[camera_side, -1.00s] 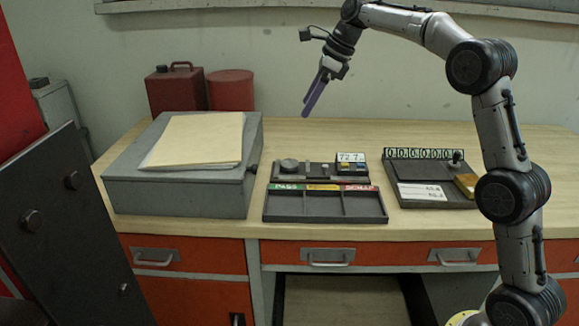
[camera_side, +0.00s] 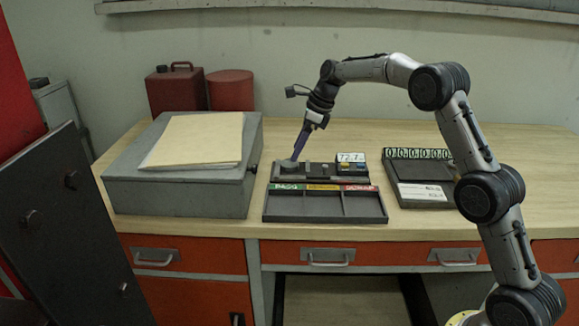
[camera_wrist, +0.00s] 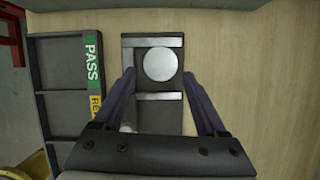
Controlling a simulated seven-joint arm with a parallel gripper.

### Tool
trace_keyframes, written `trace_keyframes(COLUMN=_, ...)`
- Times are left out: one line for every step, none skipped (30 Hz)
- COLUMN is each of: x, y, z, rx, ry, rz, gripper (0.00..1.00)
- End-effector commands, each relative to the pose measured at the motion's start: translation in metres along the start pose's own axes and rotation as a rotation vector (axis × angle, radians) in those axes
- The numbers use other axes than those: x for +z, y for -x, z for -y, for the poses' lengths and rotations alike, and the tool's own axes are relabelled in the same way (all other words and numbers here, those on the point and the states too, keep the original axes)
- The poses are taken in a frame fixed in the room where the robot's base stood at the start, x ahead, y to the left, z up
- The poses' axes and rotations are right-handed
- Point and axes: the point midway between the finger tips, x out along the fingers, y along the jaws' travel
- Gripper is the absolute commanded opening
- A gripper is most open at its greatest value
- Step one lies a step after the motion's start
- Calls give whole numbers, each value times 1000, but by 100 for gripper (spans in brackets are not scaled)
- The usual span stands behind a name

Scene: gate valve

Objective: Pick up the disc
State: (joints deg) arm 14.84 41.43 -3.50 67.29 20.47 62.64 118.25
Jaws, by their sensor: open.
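The disc is a round, light grey metal piece (camera_wrist: 160,64) lying flat on a dark fixture (camera_wrist: 160,115) between pale metal strips in the wrist view. In the side view the disc (camera_side: 287,165) sits at the left end of the fixture (camera_side: 320,172). My gripper (camera_wrist: 160,80) is open, with one purple finger on each side of the disc's line in the wrist view. In the side view the fingertips of my gripper (camera_side: 294,160) are just above or beside the disc. I cannot tell whether they touch it.
A sorting tray (camera_side: 325,206) with green, yellow and red labels stands in front of the fixture. A grey box (camera_side: 185,195) with folders (camera_side: 195,140) is at left. A panel with a counter display (camera_side: 415,190) is at right.

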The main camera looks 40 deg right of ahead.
Motion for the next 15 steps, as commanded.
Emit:
trace_keyframes(x=0, y=-8, z=-1, rx=4, ry=0, rz=-3, gripper=74)
trace_keyframes(x=0, y=-12, z=-1, rx=5, ry=0, rz=-3, gripper=74)
trace_keyframes(x=0, y=-19, z=0, rx=5, ry=0, rz=-3, gripper=74)
trace_keyframes(x=0, y=-24, z=0, rx=5, ry=0, rz=-3, gripper=74)
trace_keyframes(x=0, y=-28, z=0, rx=5, ry=0, rz=-3, gripper=74)
trace_keyframes(x=0, y=-33, z=0, rx=4, ry=1, rz=-2, gripper=74)
trace_keyframes(x=0, y=-36, z=0, rx=3, ry=1, rz=-2, gripper=74)
trace_keyframes(x=0, y=-39, z=0, rx=3, ry=1, rz=-2, gripper=74)
trace_keyframes(x=0, y=-42, z=0, rx=3, ry=1, rz=-2, gripper=74)
trace_keyframes(x=0, y=-44, z=0, rx=2, ry=1, rz=-2, gripper=74)
trace_keyframes(x=0, y=-45, z=0, rx=2, ry=1, rz=-1, gripper=74)
trace_keyframes(x=0, y=-46, z=1, rx=1, ry=1, rz=-1, gripper=74)
trace_keyframes(x=0, y=-46, z=1, rx=1, ry=1, rz=0, gripper=74)
trace_keyframes(x=0, y=-46, z=1, rx=0, ry=1, rz=0, gripper=74)
trace_keyframes(x=0, y=-46, z=1, rx=0, ry=1, rz=0, gripper=74)
